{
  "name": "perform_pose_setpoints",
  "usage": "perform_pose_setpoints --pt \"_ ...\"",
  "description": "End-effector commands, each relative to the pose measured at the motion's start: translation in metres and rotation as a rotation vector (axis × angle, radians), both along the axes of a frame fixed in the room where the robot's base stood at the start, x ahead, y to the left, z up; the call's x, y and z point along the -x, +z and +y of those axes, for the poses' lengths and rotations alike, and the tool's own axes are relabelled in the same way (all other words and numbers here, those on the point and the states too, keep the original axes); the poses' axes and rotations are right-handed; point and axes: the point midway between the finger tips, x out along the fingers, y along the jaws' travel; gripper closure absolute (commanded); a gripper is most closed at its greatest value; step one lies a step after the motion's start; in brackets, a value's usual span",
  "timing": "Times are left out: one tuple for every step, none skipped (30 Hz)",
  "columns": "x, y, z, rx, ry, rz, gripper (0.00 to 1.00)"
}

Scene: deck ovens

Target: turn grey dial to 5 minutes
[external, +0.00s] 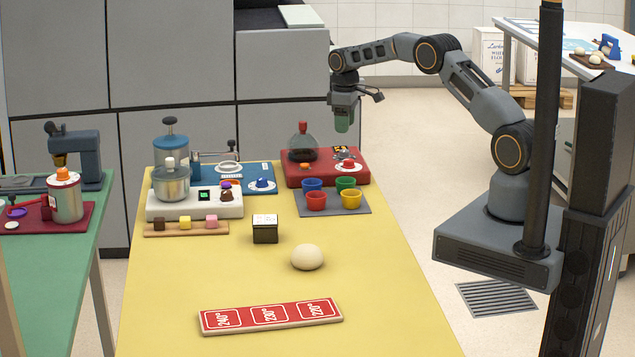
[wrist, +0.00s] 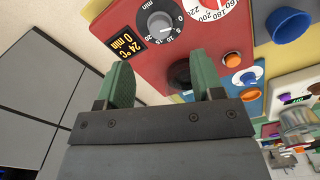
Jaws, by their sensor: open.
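The grey dial (wrist: 160,21) sits on the red appliance (wrist: 125,12) at the top of the wrist view, with minute numbers around its edge. The small display (wrist: 128,44) beside it reads 24 °C and 0 min. The red appliance (external: 293,174) stands at the far right of the yellow table in the external view. My gripper (external: 343,121) hangs pointing down over its back right side, above the surface. In the wrist view the green fingers of my gripper (wrist: 163,78) are apart and empty, short of the dial and not touching it.
Several coloured cups stand on a grey mat (external: 330,212) in front. A blue appliance (external: 264,174) is to the left.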

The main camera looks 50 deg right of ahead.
Motion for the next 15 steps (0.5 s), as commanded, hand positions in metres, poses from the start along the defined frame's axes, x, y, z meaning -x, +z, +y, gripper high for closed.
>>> perform_pose_setpoints --pt "0.0 -0.01 0.0 -0.001 0.0 0.004 0.39" --pt "0.001 -0.015 0.0 -0.001 0.0 0.005 0.39" --pt "0.0 -0.022 0.0 -0.001 -0.001 0.003 0.39" --pt "0.001 -0.028 0.0 -0.001 -0.001 0.004 0.39" --pt "0.0 -0.033 0.0 -0.001 -0.001 0.003 0.39" --pt "0.0 -0.04 0.0 -0.001 -0.001 0.004 0.39" --pt "0.0 -0.044 0.0 0.0 -0.001 0.002 0.39" --pt "0.0 -0.048 0.0 0.0 -0.001 0.002 0.39" --pt "0.001 -0.054 0.0 -0.001 -0.001 0.003 0.39" --pt "0.0 -0.057 0.0 -0.001 -0.001 0.001 0.39" --pt "0.0 -0.061 0.0 0.0 -0.001 0.001 0.39" --pt "0.0 -0.065 0.0 -0.001 -0.001 0.001 0.39" --pt "0.0 -0.067 0.0 -0.001 -0.001 0.001 0.39" --pt "0.0 -0.07 0.0 -0.001 -0.001 0.001 0.39" --pt "0.0 -0.072 0.0 0.0 -0.001 0.0 0.39"
